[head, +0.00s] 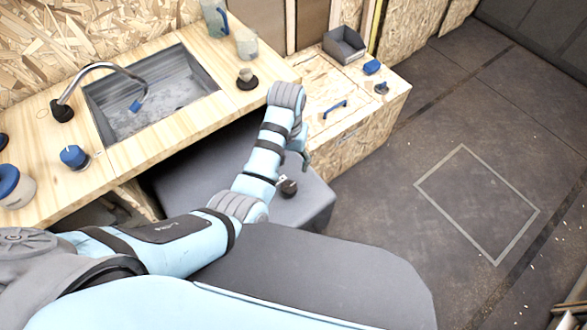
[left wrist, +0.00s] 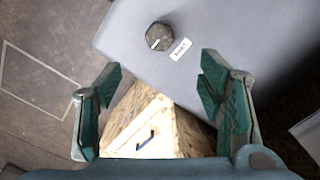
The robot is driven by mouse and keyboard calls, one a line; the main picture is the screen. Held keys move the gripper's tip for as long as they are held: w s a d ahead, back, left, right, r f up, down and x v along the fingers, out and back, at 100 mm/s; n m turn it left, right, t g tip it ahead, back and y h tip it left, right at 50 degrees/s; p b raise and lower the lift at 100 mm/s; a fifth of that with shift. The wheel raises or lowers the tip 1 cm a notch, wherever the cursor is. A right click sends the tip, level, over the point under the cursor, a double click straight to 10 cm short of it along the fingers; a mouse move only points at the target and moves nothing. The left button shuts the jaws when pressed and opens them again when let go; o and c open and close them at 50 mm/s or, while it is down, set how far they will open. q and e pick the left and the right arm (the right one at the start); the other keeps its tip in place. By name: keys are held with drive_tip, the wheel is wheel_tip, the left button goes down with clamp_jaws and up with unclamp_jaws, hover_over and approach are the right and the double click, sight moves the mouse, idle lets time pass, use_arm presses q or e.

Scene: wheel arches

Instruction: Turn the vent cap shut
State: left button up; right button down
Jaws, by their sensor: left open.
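The vent cap (head: 288,188) is a dark round knob on top of a grey tank (head: 310,203). In the left wrist view the cap (left wrist: 160,36) has a white pointer mark on it, and a small white label (left wrist: 180,49) lies beside it. My left gripper (left wrist: 160,72) is open and empty, its two green-padded fingers apart. The cap appears beyond the fingertips, not between them. In the head view my left forearm partly hides the gripper and the tank around the cap. My right gripper is not in view.
A wooden counter (head: 150,148) with a sink (head: 150,95) runs along the left and back. A wooden box (head: 350,115) with a blue handle (head: 335,108) stands behind the tank. Open floor with a marked rectangle (head: 478,205) lies to the right.

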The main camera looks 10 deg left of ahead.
use_arm(q)
wheel_tip(320, 180, down, 3)
drive_tip(key=b, duration=0.4)
hover_over(289, 187)
drive_tip(key=f, duration=0.6)
drive_tip(key=shift+s, duration=0.35)
drive_tip(key=f, duration=0.1)
drive_tip(key=f+b, duration=0.1)
drive_tip(key=f, duration=0.1)
drive_tip(key=w+f+b, duration=0.1)
drive_tip(key=f, duration=0.1)
drive_tip(key=shift+s+f, duration=0.1)
drive_tip(key=shift+f, duration=0.1)
drive_tip(key=shift+s+r, duration=0.1)
drive_tip(key=shift+r, duration=0.05)
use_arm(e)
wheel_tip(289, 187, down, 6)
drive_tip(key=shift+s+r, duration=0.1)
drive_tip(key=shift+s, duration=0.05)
use_arm(q)
drive_tip(key=shift+c, duration=0.7)
drive_tip(key=c, duration=1)
